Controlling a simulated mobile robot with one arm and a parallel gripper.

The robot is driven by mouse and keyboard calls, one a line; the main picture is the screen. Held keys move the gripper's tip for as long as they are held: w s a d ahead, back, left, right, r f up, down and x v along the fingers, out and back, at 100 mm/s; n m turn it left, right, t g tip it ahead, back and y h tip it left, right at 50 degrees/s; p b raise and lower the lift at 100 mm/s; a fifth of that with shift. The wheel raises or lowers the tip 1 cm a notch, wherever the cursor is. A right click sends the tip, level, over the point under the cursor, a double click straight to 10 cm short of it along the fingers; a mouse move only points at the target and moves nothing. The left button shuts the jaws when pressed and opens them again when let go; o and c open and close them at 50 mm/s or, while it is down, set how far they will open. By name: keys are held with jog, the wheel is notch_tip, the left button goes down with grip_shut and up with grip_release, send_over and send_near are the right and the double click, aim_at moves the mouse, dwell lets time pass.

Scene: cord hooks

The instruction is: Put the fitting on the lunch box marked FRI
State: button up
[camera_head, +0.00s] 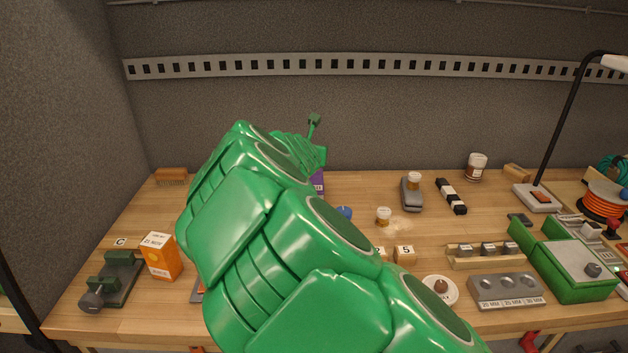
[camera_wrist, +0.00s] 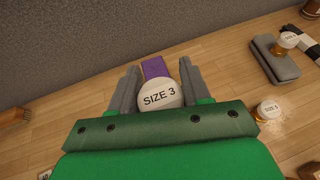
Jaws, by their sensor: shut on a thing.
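My gripper (camera_wrist: 158,68) is shut on a round white-topped piece (camera_wrist: 160,97) marked SIZE 3, which sits between the two grey fingers in the wrist view. A purple block or box (camera_wrist: 155,67) shows just beyond it, between the fingertips. The purple thing also shows in the head view (camera_head: 319,181), mostly hidden behind my green arm. I cannot tell whether the held piece touches it. The fingers are hidden in the head view. No FRI mark is readable in either view.
White-topped jars (camera_head: 383,216) stand on the bench, one on a grey case (camera_head: 411,195). A grey three-hole block (camera_head: 506,291) and a green box (camera_head: 575,269) stand at right. My arm hides the middle.

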jog(key=d+r, duration=0.1)
jog(key=d, duration=0.2)
send_over(316, 176)
jog(key=f, duration=0.8)
jog(key=shift+s+f, duration=0.4)
jog(key=shift+w+f, duration=0.4)
jog(key=shift+f, duration=1.6)
jog(key=shift+f, duration=0.1)
jog(key=o, duration=1.1)
